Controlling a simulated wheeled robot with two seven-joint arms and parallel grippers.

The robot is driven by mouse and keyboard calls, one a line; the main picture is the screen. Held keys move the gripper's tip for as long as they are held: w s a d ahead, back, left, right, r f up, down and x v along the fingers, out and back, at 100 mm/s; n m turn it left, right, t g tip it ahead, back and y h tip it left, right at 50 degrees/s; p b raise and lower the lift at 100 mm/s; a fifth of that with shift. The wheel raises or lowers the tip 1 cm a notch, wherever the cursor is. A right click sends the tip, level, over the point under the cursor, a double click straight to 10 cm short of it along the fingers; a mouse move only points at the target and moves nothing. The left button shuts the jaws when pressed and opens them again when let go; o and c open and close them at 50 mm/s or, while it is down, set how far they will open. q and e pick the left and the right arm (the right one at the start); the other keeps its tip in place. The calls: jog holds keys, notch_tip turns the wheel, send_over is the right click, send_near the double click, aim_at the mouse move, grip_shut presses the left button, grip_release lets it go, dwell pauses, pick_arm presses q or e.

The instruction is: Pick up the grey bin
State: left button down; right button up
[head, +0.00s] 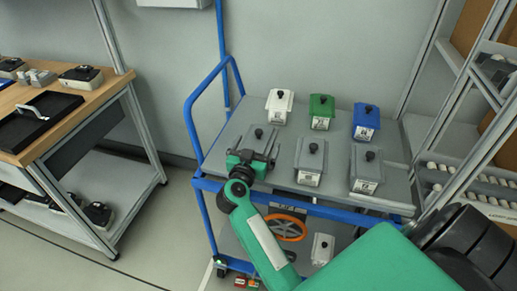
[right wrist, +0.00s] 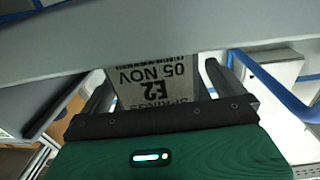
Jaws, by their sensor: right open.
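Several grey bins with black knobs stand on the blue-railed cart's grey top (head: 226,139). The front-left grey bin (head: 260,136) is at my right gripper (head: 250,158), which is at its near side. In the right wrist view, a labelled bin face (right wrist: 155,80) reads "SPRINGS E2 05 NOV" upside down. The open fingers of my right gripper (right wrist: 166,88) lie on either side of that face; whether they touch it I cannot tell. The gripper hides the lower front of the bin in the head view. My left gripper is not in view.
Other grey bins (head: 311,157) (head: 366,167) stand to the right; white (head: 279,104), green (head: 322,110) and blue (head: 366,121) bins stand behind. A workbench (head: 100,95) is at left, a metal rack (head: 455,75) at right. An orange ring (head: 288,238) lies on the lower shelf.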

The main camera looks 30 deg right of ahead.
jog(key=shift+w+d, duration=0.1)
jog(key=shift+d, duration=0.05)
jog(key=c, duration=1.8)
jog(key=shift+c, duration=0.4)
jog(key=shift+r, duration=0.15)
